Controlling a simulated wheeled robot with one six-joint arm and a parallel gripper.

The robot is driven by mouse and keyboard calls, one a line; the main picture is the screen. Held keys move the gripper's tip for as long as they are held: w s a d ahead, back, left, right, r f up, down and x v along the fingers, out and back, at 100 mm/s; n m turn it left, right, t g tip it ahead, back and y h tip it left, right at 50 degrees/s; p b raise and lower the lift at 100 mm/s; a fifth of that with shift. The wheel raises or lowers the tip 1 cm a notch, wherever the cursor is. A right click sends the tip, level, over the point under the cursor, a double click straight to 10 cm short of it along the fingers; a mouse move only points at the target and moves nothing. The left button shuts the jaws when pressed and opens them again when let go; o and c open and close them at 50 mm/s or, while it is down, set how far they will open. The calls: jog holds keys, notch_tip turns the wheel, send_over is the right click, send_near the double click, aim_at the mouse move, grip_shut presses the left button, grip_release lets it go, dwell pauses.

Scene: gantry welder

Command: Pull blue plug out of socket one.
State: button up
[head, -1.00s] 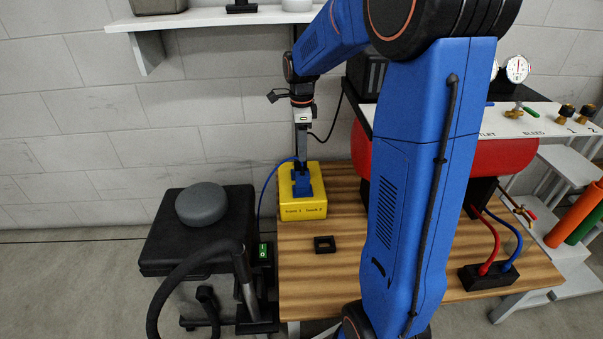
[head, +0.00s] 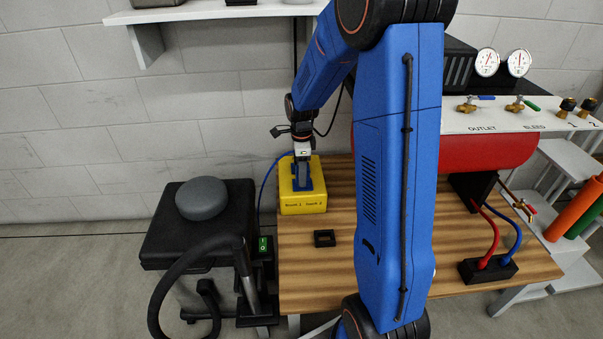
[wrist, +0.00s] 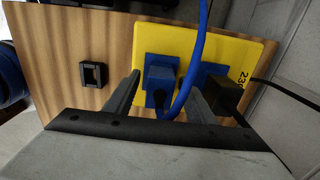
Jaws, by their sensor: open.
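The yellow socket box (head: 303,207) stands at the back left of the wooden table, its front labelled for sockets 1 and 2. In the wrist view, the box (wrist: 117,38) carries two blue socket faces. The blue plug (wrist: 160,78), with a thick blue cable (wrist: 196,62) looping from it, sits in one face. My gripper (wrist: 160,90) is open, pointing down, one finger on each side of the blue plug. Whether the fingers touch it cannot be told. In the head view my gripper (head: 302,180) is low over the box and hides the plug.
A black plug (wrist: 224,95) with a black cable sits in the other face, close beside the right finger. A small black square frame (head: 325,238) lies on the table (head: 300,275). A red tank (head: 480,150) stands to the right, a black stool (head: 200,225) to the left.

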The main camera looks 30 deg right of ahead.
jog(key=shift+f, duration=0.1)
jog(key=shift+c, duration=0.3)
jog(key=c, duration=1.1)
jog(key=shift+r, duration=0.2)
jog(key=shift+r, duration=0.3)
jog(key=shift+r, duration=2.4)
